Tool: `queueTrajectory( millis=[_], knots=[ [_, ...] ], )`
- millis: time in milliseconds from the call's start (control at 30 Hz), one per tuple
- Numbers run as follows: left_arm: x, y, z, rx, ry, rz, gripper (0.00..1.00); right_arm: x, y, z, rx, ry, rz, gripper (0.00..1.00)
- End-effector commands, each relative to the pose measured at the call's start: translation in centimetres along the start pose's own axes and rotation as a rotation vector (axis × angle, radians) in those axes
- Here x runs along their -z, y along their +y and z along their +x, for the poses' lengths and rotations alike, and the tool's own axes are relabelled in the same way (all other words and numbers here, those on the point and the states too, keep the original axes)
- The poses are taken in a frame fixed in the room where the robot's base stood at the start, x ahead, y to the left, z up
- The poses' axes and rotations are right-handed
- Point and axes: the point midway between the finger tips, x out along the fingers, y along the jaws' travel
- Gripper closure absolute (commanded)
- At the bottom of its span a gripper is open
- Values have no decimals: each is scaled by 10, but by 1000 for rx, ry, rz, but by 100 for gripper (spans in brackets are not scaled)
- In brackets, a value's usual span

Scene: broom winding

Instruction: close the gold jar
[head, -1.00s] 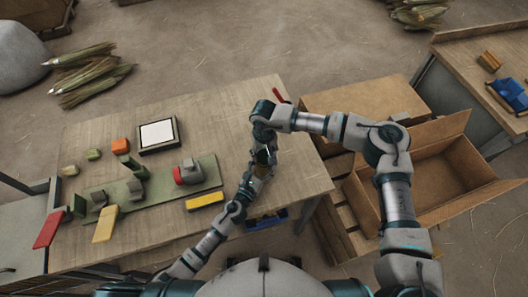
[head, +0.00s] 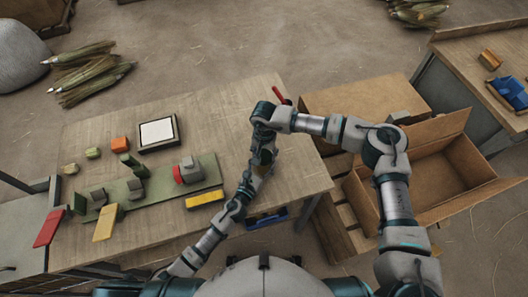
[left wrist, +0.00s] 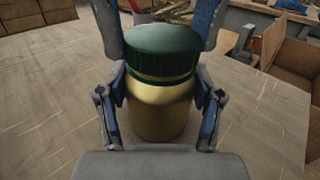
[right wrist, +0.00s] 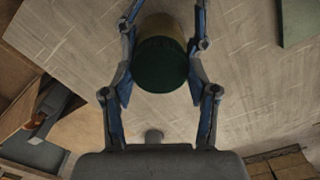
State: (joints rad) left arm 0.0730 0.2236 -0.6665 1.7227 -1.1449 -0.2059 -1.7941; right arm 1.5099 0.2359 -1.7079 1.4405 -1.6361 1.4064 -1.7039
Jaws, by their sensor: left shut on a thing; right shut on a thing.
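The gold jar (left wrist: 160,110) stands upright between the fingers of my left gripper (left wrist: 160,95), which is shut on its body. Its dark green lid (left wrist: 162,50) sits on top, with a thin gold band near its lower edge. Whether it is fully seated cannot be told. In the right wrist view the lid (right wrist: 160,64) shows from above, between the fingers of my right gripper (right wrist: 163,60), which is shut on it. In the head view the jar (head: 262,169) is mostly hidden by my grippers, over the table's right part.
The wooden table (head: 225,120) carries a green board (head: 150,197) with blocks, a framed white panel (head: 157,133) and a yellow block (head: 205,199) to the left. A red-handled thing (head: 278,95) lies at the far edge. An open cardboard box (head: 450,170) stands right.

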Motion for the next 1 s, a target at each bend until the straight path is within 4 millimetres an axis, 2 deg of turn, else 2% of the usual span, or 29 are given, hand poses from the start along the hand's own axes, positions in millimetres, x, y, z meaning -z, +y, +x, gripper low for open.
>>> queueTrajectory(
  millis=[100, 1000],
  knots=[
    [0, -1, 0, 1, 0, 1, 100, -1, -1, 0, 2, -3, 321, 60],
    [0, -4, 0, 8, 0, 1, 100, -1, -2, 0, 5, -8, 2832, 59]
  ],
)
